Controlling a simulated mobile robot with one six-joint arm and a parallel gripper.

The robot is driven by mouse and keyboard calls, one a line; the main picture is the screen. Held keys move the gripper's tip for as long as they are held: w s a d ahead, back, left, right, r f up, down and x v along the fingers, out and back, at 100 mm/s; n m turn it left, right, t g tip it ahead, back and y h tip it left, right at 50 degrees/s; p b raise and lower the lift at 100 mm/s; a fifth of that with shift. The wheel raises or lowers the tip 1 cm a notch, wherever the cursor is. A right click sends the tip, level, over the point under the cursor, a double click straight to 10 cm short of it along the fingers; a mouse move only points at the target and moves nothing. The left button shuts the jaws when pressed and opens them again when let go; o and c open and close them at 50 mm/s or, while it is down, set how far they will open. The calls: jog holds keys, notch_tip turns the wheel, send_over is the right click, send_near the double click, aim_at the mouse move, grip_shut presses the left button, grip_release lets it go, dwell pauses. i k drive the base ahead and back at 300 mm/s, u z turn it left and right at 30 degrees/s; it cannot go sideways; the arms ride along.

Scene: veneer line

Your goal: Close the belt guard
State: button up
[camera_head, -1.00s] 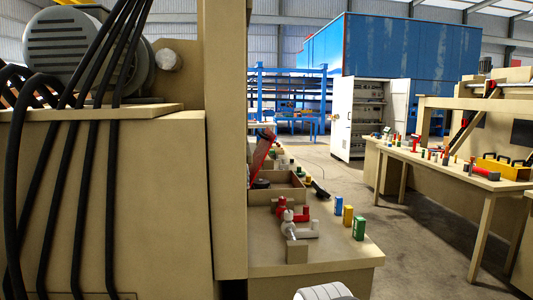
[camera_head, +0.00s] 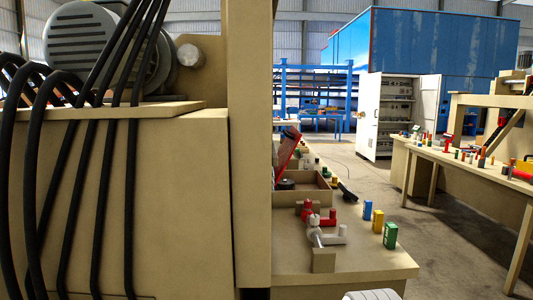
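I cannot make out a belt guard for certain in this view. A grey motor (camera_head: 88,33) with a ribbed end cover sits on a beige machine housing (camera_head: 150,190) at the left. A short light-coloured round end (camera_head: 190,55) sticks out beside the motor. A tilted dark red panel (camera_head: 286,147) shows just past the beige upright post, partly hidden by it; I cannot tell whether it is a guard. A white rounded part at the bottom edge seems to be a piece of my arm. My gripper is not in view.
Thick black cables (camera_head: 95,180) hang down the housing front. A beige post (camera_head: 250,150) blocks the middle. A bench (camera_head: 340,262) holds valves, a box and coloured blocks. An open white cabinet (camera_head: 385,115) and another bench (camera_head: 450,158) stand beyond. Concrete floor lies clear between the benches.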

aim_at(292, 138)
jog(key=i, duration=0.85)
jog(key=k, duration=1.65)
jog(key=z, duration=1.2)
jog(key=i, duration=4.45)
jog(key=z, duration=0.05)
